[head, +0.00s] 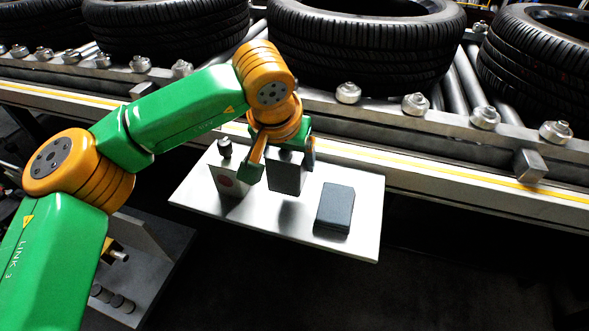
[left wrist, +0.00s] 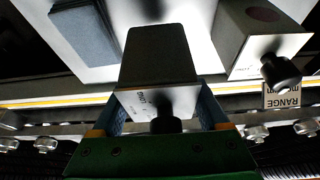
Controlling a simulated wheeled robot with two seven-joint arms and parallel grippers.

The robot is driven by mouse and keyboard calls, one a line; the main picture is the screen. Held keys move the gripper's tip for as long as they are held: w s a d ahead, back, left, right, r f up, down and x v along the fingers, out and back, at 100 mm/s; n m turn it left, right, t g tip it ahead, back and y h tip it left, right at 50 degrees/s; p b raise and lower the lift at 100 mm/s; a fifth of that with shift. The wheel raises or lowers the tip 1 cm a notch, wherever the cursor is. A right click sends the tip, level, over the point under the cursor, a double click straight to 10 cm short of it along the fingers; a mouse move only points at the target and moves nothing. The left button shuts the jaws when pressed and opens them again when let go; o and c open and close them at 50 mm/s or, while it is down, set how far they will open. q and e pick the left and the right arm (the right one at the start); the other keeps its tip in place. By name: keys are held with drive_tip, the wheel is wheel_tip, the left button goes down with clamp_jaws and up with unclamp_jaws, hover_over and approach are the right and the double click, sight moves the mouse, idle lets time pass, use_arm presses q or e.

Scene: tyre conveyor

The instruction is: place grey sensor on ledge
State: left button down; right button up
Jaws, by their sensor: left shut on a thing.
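My left gripper (head: 283,160) is shut on a dark grey box-shaped sensor (head: 286,178) and holds it over the pale metal ledge (head: 360,232). A dark patch on the ledge below the sensor suggests a small gap. In the left wrist view the grey sensor (left wrist: 158,57) sits between the fingers (left wrist: 160,112), with a white lettered face and a black knob towards the gripper. A second sensor with a red disc (head: 228,184) stands on the ledge to the left. A blue-grey block (head: 335,208) lies to the right. My right gripper is not in view.
The conveyor with steel rollers and large black tyres (head: 365,45) runs behind the ledge, with a yellow-striped rail (head: 450,172) along its near side. A bare strip of ledge shows at the front and right. The dark floor lies below.

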sight(288, 155)
use_arm(q)
drive_tip(key=f, duration=0.4)
drive_tip(key=shift+w+d+f, duration=0.1)
drive_tip(key=shift+w+d, duration=0.15)
drive_tip(key=shift+d, duration=0.15)
drive_tip(key=shift+s+f+b, duration=0.1)
drive_tip(key=shift+f+b, duration=0.05)
drive_tip(key=shift+b, duration=0.15)
unclamp_jaws()
drive_tip(key=shift+r, duration=0.25)
drive_tip(key=p+v, duration=0.1)
drive_tip(key=v, duration=1.1)
